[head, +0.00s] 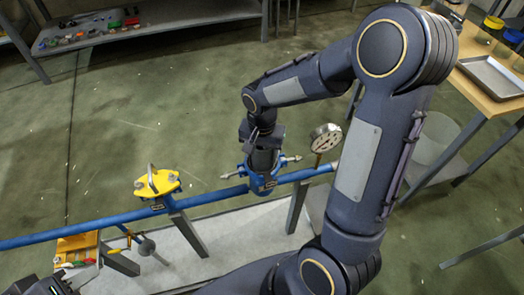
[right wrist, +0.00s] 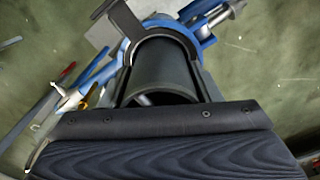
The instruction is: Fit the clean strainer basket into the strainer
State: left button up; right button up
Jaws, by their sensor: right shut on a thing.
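The blue strainer (head: 262,184) sits in the blue pipe near the middle of the head view, and its blue body also shows at the top of the right wrist view (right wrist: 208,42). My right gripper (head: 263,148) is directly above the strainer, pointing down. It is shut on a dark grey cylinder, which looks like the strainer basket (right wrist: 165,72). The cylinder's far end is at the strainer's mouth; how deep it sits is hidden. My left gripper (head: 62,286) shows only partly at the lower left edge; its fingers cannot be made out.
A yellow cover with a handle (head: 157,183) sits on the pipe (head: 90,231) to the left. A gauge (head: 326,138) stands right of the strainer. A wooden table with a metal tray (head: 492,76) is at right.

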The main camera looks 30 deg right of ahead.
jog(key=o, duration=1.1)
jog(key=shift+c, duration=0.2)
jog(key=shift+r, duration=0.1)
jog(key=shift+r+p, duration=0.35)
jog(key=shift+p, duration=0.15)
notch_tip(320, 180, up, 12)
jog(key=shift+s+f+p, duration=0.1)
jog(key=shift+p, duration=0.5)
jog(key=s+a+r+n+t+y, duration=0.1)
jog(key=s+a+n+t+y, duration=0.1)
jog(key=s, duration=0.6)
jog(key=s+a+r+n+t+y, duration=0.1)
jog(key=s+a+n+t, duration=0.1)
jog(key=s+n, duration=0.3)
jog(key=shift+s+t+y, duration=0.4)
jog(key=shift+s+t, duration=0.4)
jog(key=shift+s, duration=0.9)
